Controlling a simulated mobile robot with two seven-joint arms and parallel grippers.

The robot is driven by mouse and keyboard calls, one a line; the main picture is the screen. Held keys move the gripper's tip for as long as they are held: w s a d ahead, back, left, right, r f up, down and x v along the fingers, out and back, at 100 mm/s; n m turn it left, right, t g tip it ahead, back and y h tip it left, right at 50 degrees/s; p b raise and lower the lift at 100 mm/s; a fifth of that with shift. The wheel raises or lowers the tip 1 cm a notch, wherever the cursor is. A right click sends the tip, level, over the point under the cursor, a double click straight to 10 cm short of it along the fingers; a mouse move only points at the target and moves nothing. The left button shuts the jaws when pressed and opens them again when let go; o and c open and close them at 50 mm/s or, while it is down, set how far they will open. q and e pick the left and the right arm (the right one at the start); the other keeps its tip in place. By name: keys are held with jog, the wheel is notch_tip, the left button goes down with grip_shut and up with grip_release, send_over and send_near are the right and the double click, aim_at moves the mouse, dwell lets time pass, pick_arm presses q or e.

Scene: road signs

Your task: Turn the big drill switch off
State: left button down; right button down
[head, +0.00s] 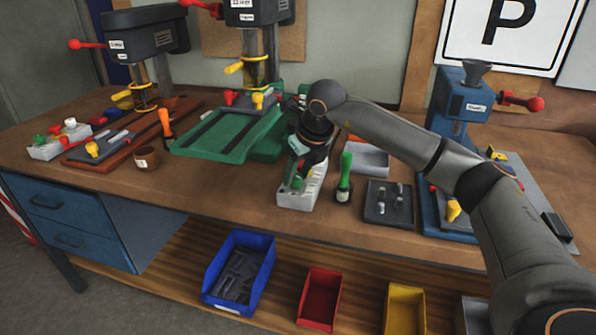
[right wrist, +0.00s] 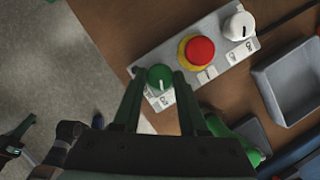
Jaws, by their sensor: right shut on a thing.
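A light control box (head: 300,190) stands near the front edge of the bench, in front of a green-based drill press (head: 235,130). In the right wrist view the box (right wrist: 181,78) carries a green knob (right wrist: 160,77), a red push button (right wrist: 200,49) on a yellow collar and a white knob (right wrist: 239,26). My right gripper (right wrist: 160,82) is shut on the green knob, one finger on each side. In the head view my right gripper (head: 300,165) reaches down over the box and hides part of it. A dark part at the left of the wrist view looks like my left gripper (right wrist: 16,138); its jaws are unclear.
Grey trays (head: 370,158) and a blue machine (head: 460,105) are farther right. A smaller drill press (head: 145,45) with another button box (head: 45,150) is at left. Coloured bins (head: 320,300) sit below.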

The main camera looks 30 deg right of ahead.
jog(key=shift+m, duration=0.6)
jog(key=shift+h, duration=0.3)
jog(key=c, duration=0.7)
grip_release()
jog(key=shift+c, duration=0.2)
jog(key=shift+r, duration=0.1)
jog(key=v, duration=1.2)
jog(key=shift+r, duration=0.2)
jog(key=shift+a, duration=0.1)
